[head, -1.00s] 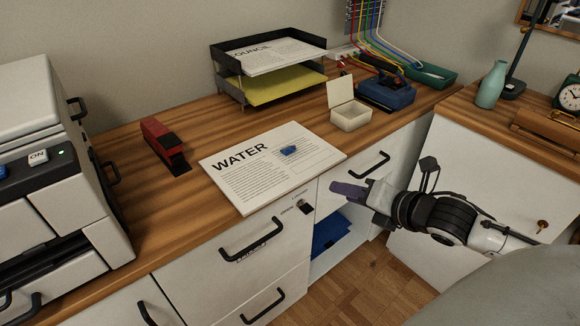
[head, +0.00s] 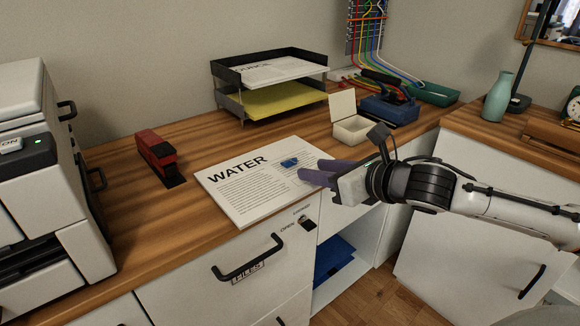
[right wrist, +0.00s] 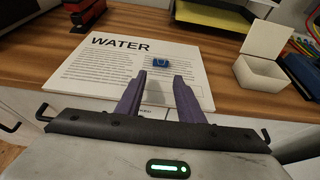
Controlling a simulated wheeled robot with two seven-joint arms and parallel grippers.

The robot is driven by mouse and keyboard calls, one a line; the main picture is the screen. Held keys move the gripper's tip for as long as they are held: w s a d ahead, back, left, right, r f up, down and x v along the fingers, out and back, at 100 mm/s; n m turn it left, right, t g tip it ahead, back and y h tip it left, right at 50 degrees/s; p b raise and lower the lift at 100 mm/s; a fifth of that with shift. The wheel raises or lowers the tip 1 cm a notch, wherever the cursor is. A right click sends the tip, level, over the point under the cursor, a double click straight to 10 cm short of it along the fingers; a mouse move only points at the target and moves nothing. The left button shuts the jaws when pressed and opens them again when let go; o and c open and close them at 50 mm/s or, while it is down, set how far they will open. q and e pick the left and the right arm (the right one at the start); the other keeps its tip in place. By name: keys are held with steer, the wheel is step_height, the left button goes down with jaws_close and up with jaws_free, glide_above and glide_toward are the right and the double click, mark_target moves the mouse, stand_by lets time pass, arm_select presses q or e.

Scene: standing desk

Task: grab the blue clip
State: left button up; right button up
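The small blue clip (head: 289,162) lies on the white printed sheet stack headed WATER (head: 240,200), near its right side. It also shows in the right wrist view (right wrist: 160,62), beyond my fingertips and roughly in line with the gap between them. My right gripper (head: 309,171) has purple fingers spread apart with nothing between them. It hangs at the right front edge of the WATER board, a short way from the clip. In the right wrist view the open fingers (right wrist: 163,82) reach over the front edge of the board. My left gripper is in neither view.
A red stapler (head: 157,155) stands left of the board. An open cream box (head: 352,129), a blue hole punch (head: 391,107) and a black paper tray (head: 225,76) stand behind. A printer (head: 60,185) fills the left. Drawer handles (head: 247,262) stick out below the desk edge.

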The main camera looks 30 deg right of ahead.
mark_target(298, 162)
steer(key=shift+w+a+b, duration=0.1)
steer(key=shift+w+b, duration=0.6)
steer(key=shift+w, duration=0.95)
steer(key=shift+x, duration=1.1)
steer(key=shift+f, duration=0.1)
jaws_close()
